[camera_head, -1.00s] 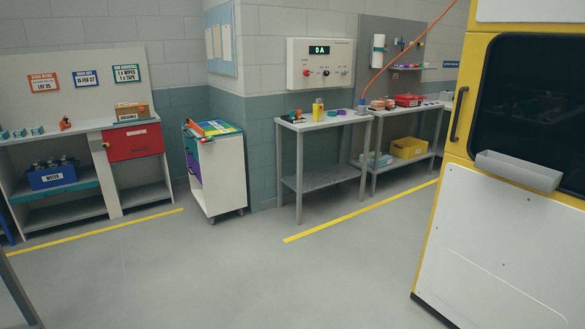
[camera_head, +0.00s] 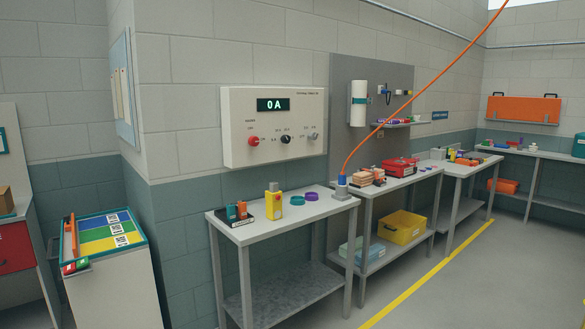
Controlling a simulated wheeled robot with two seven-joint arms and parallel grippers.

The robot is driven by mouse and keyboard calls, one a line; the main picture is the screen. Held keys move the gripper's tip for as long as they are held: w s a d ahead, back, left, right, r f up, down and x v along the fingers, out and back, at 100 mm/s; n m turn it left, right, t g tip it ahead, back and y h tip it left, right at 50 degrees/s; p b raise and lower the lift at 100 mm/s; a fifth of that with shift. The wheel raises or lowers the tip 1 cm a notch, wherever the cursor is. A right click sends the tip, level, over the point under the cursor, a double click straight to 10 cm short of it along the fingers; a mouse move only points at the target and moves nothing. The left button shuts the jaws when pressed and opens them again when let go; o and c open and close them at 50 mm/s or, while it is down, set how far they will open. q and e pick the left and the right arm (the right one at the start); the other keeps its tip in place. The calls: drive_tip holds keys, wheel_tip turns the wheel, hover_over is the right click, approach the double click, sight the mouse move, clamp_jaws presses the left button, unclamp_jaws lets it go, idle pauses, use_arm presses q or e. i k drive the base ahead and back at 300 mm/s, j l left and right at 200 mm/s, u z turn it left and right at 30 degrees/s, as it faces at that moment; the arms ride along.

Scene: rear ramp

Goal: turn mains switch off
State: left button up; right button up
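A cream wall panel (camera_head: 235,148) hangs above the near grey table. It has a dark display (camera_head: 273,104) reading "0A" in green. A red knob (camera_head: 253,141), whose small label I cannot read for sure, sits at the panel's left. A black knob (camera_head: 286,138) is in the middle and a grey knob (camera_head: 313,135) at the right. Which way the red knob points is too small to tell. Neither of my grippers shows in the head view.
A cart (camera_head: 118,290) stands at left. The floor (camera_head: 480,290) at right is clear.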

sight(254, 141)
drive_tip(key=i+u, duration=0.15)
drive_tip(key=i, duration=0.35)
drive_tip(key=i+l+u, duration=0.15)
drive_tip(key=i, duration=0.35)
